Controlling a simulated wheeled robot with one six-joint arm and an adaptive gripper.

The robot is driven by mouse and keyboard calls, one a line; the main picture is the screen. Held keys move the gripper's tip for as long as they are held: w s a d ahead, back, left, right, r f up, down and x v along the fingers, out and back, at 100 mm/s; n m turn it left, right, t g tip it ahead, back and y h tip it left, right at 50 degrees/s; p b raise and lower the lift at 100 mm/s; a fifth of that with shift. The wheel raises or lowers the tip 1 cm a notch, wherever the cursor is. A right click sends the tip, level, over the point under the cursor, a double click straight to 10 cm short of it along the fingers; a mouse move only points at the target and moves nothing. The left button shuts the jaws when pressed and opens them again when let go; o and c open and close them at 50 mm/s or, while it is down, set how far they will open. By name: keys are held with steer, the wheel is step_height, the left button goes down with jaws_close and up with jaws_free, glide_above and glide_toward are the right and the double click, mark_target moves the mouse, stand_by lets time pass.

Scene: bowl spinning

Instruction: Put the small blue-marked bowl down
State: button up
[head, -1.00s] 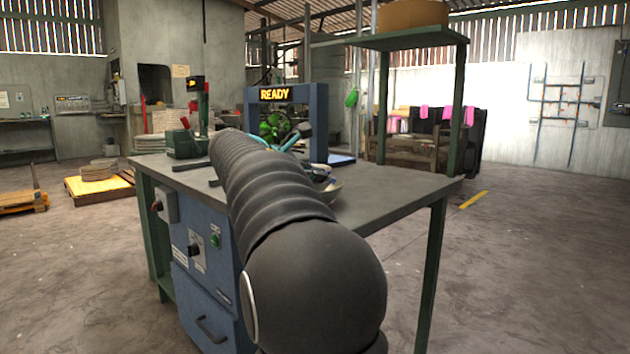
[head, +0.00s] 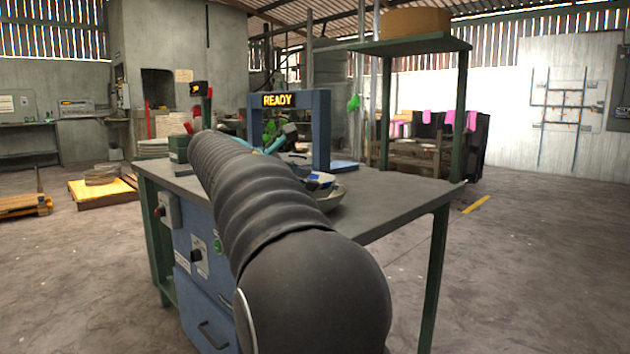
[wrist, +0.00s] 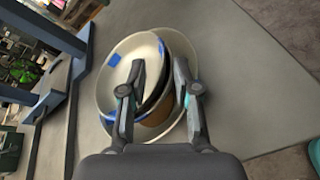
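The small blue-marked bowl (wrist: 116,78) is pale inside with blue patches near its rim, left of centre in the wrist view. It looks tilted inside or just over a larger pale bowl (wrist: 192,116). My gripper (wrist: 159,62) has one finger over the small bowl's inside and the other beyond its right side, with the wall between them. A gap shows between the fingertips; whether the pads press on the wall is unclear. In the head view my arm hides most of this; a blue-and-white piece (head: 319,181) shows above a bowl rim (head: 333,198).
The bowls are over a grey worktable (head: 392,192). A blue frame with a READY sign (head: 320,130) stands behind them. The tabletop to the right is clear up to its edge. A green shelf post (head: 458,120) rises behind the table.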

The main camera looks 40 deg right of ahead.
steer(key=v, duration=0.7)
steer(key=shift+a+p, duration=0.2)
steer(key=shift+p, duration=0.2)
steer(key=shift+r, duration=0.1)
steer(key=s+a+f+m+t+y, duration=0.2)
steer(key=s+a+f+m+y, duration=0.4)
steer(key=s+a+f, duration=0.5)
steer(key=s+a+f+m+t+y, duration=0.3)
steer(key=s+a+f+m+y, duration=0.2)
steer(key=f, duration=1.3)
steer(key=s+a+y, duration=0.3)
steer(key=s+a, duration=0.4)
steer(key=a, duration=0.1)
steer(key=shift+s+f+m, duration=0.25)
steer(key=shift+f+m, duration=0.1)
steer(key=shift+m, duration=0.05)
steer(key=shift+a+r, duration=0.1)
step_height(320, 180, up, 6)
steer(key=p, duration=0.5)
steer(key=shift+p, duration=0.35)
